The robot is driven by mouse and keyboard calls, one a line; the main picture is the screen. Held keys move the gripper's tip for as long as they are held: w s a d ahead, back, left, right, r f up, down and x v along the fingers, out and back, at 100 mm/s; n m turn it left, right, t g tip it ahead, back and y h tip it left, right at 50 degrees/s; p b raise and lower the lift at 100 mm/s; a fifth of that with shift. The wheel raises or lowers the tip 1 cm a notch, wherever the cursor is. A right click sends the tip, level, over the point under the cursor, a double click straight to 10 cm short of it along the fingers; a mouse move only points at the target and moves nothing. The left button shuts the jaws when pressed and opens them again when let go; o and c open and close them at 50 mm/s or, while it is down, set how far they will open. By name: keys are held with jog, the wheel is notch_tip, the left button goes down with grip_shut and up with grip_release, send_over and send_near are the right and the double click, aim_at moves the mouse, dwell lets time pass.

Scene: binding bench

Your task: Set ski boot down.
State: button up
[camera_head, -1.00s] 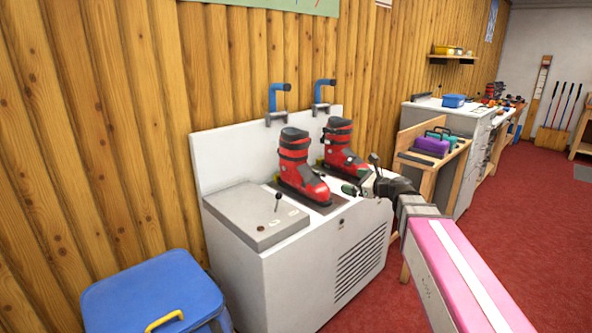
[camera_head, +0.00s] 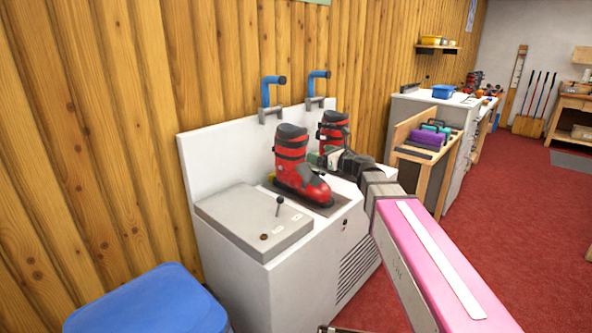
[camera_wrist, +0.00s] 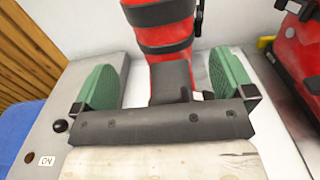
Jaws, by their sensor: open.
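Two red-and-black ski boots stand upright on the white bench unit. The nearer boot (camera_head: 300,165) stands on a dark plate beside the grey control box, with its toe pointing right. The farther boot (camera_head: 333,126) is partly hidden behind my arm. My gripper (camera_head: 322,161) is open at the boots' toe side. In the wrist view its two green pads (camera_wrist: 165,84) stand wide apart, with a red boot shaft (camera_wrist: 165,45) just beyond and between them. Gaps show on both sides. The other boot (camera_wrist: 292,75) is at the right edge. The palm hides the lower front.
The control box (camera_head: 250,222) with a black-knobbed lever is left of the boots. Blue clamps (camera_head: 270,92) rise behind them. A blue bin (camera_head: 150,300) stands front left. A wooden stand with a purple case (camera_head: 424,140) is to the right. Red floor is open at right.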

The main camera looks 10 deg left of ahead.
aim_at(303, 147)
jog(key=x, duration=0.7)
jog(key=shift+w+a, duration=0.2)
jog(key=shift+r, duration=0.1)
grip_shut()
jog(key=shift+r, duration=0.1)
